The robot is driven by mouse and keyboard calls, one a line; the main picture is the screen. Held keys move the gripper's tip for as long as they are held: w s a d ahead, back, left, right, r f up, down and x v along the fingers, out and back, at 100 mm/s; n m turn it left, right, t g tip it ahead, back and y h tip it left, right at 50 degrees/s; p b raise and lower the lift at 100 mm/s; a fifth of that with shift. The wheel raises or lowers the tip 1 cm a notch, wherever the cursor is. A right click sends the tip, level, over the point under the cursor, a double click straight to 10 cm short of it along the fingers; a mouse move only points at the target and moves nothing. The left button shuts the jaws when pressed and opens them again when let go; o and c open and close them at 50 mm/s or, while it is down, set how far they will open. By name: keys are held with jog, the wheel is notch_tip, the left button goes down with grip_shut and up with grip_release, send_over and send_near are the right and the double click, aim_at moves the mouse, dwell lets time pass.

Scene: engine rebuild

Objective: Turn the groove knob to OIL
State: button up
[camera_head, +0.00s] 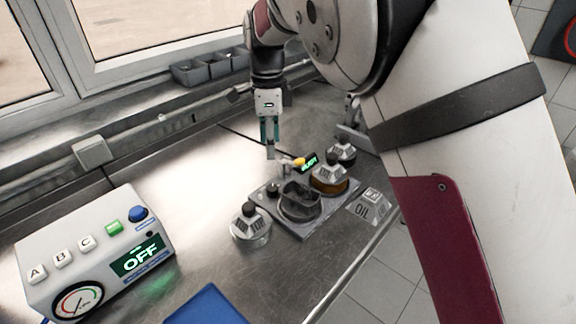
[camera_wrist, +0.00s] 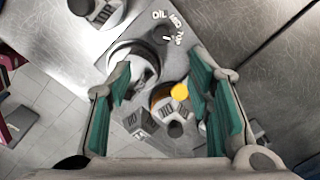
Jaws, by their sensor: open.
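The groove knob (camera_head: 272,188) is a small dark knob at the left corner of the grey fixture plate. In the wrist view the knob (camera_wrist: 166,38) sits beside the white words OIL, MID and TOP. Its short white mark seems to point toward TOP, though it is small. My gripper (camera_head: 270,150) hangs pointing down above the bench, behind the plate in the head view. In the wrist view my gripper (camera_wrist: 160,82) has its teal-padded fingers spread with nothing held, and the knob lies beyond the fingertips.
A round dark fixture (camera_head: 300,202) stands on the plate near the knob. Labelled weight-like pieces stand at the left (camera_head: 250,226) and right (camera_head: 329,174). A yellow knob (camera_head: 299,161) and a small green display are behind. A control box (camera_head: 95,255) reads OFF.

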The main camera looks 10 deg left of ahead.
aim_at(272, 187)
notch_tip(272, 187, down, 14)
jog(key=shift+w+a+f+p, duration=0.1)
jog(key=shift+w+a+p, duration=0.05)
jog(key=shift+p, duration=0.65)
grip_shut()
